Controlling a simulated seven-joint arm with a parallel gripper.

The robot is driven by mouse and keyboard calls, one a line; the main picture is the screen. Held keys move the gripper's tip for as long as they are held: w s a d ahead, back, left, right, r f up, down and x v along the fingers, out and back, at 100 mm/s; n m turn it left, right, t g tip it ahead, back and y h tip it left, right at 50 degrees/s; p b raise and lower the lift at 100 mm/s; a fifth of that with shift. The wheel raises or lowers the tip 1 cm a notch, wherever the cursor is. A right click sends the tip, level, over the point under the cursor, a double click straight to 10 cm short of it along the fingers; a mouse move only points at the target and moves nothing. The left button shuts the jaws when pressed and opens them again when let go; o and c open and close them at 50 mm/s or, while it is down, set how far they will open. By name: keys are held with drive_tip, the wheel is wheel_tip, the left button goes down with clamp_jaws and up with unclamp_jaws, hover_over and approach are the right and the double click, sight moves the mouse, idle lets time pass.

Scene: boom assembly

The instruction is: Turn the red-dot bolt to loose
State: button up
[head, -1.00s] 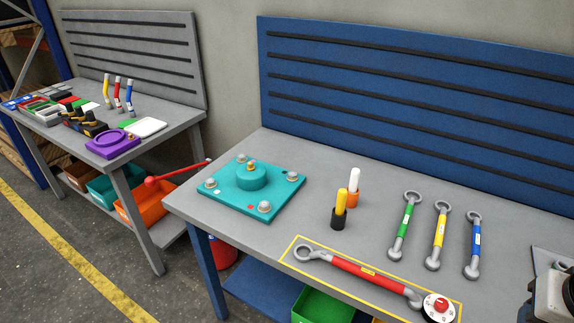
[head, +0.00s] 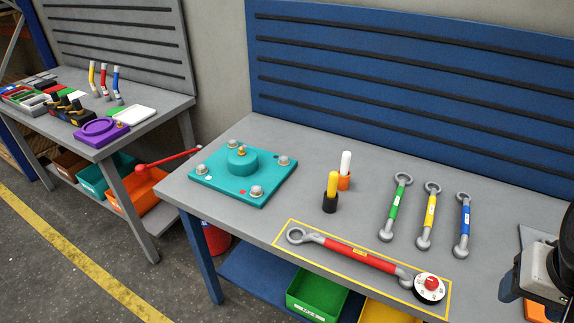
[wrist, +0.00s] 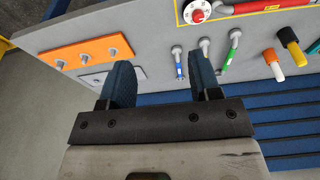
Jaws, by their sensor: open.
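A teal plate (head: 243,174) lies on the near workbench, with a round raised hub (head: 242,162) in its middle and grey bolts at its corners. A small red dot (head: 242,191) marks the plate beside the front bolt (head: 256,192). Whether that bolt is tight or loose cannot be told. A long red-handled wrench (head: 352,254) with a red-knobbed dial (head: 430,287) lies in a yellow outline; the dial also shows in the wrist view (wrist: 197,11). My gripper (wrist: 161,80) is open and empty in the wrist view, its blue fingers apart, far from the teal plate.
Green (head: 396,208), yellow (head: 428,215) and blue (head: 463,226) wrenches lie right of a yellow marker (head: 332,188) and a white one (head: 345,164). An orange plate with bolts (wrist: 88,52) lies at the bench's other end. A slotted blue panel (head: 400,80) rises behind.

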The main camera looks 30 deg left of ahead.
drive_tip(key=w+a+m+g, duration=0.1)
drive_tip(key=w+a+m, duration=0.4)
drive_tip(key=w+a, duration=0.7)
drive_tip(key=w+a+m+g, duration=0.1)
drive_tip(key=w+a+m, duration=0.3)
drive_tip(key=w+a, duration=0.75)
drive_tip(key=m, duration=0.8)
approach(256, 191)
drive_tip(key=shift+w+a+f+g, duration=0.15)
drive_tip(key=shift+w+a+f, duration=0.1)
drive_tip(key=shift+w, duration=0.2)
drive_tip(key=shift+w+a+f+g, duration=0.15)
drive_tip(key=shift+w+f, duration=0.1)
drive_tip(key=shift+w, duration=0.15)
drive_tip(key=shift+a+f+m, duration=0.15)
drive_tip(key=shift+a+m, duration=0.15)
drive_tip(key=shift+f, duration=3.9)
